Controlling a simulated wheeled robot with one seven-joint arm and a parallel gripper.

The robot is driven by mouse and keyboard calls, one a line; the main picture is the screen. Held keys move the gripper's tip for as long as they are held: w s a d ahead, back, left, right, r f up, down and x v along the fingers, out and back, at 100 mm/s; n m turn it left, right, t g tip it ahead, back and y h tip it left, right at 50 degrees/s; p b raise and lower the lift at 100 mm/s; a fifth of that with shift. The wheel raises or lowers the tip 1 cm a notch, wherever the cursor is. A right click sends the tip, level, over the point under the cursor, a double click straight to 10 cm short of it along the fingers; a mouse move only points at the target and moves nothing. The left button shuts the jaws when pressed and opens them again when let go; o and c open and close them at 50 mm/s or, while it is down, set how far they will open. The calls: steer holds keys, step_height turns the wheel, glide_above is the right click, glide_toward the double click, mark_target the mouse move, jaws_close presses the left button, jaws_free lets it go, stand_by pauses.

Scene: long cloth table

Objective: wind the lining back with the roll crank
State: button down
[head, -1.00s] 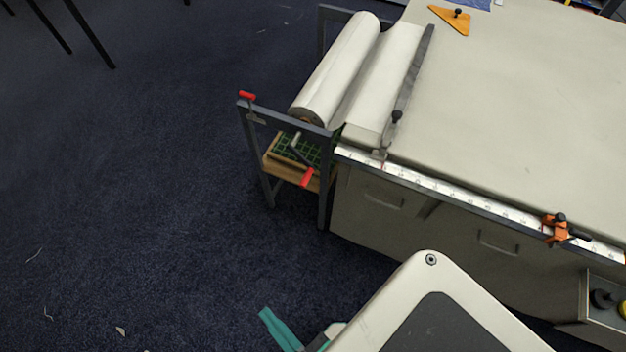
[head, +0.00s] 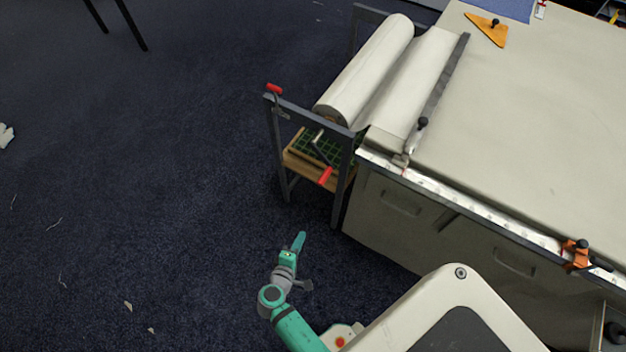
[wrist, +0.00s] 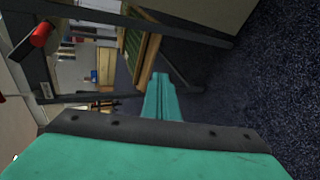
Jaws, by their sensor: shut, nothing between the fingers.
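The roll of white lining (head: 368,70) lies on a grey frame at the table's left end, and a white sheet (head: 418,85) runs from it onto the table. The roll crank (head: 319,152) hangs on the near side of the frame, its red handle (head: 325,176) pointing down. In the wrist view a red handle (wrist: 42,34) shows at the upper left. My gripper (head: 300,240) is shut and empty, in front of and below the crank, apart from it. Its closed fingers also show in the wrist view (wrist: 160,90).
A second red-handled lever (head: 274,89) sits on the frame's left corner. A grey bar (head: 437,90) lies across the sheet. A ruler (head: 470,210) and an orange clamp (head: 575,254) line the table's near edge. A wooden shelf (head: 300,163) sits under the roll. Open carpet lies left.

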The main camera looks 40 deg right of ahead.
steer(key=w+r+m+g+h, duration=0.35)
steer(key=w+r+h, duration=0.45)
steer(key=w+r, duration=0.45)
steer(key=s+d+r, duration=0.1)
steer(key=d, duration=0.5)
steer(key=s+d+r, duration=0.2)
steer(key=d, duration=0.4)
steer(key=shift+s+r+n+g, duration=0.25)
steer(key=shift+n+g, duration=0.1)
steer(key=shift+w, duration=0.2)
steer(key=shift+s+r+n+h, duration=0.1)
steer(key=shift+s+n+h, duration=0.15)
steer(key=shift+n+h, duration=0.05)
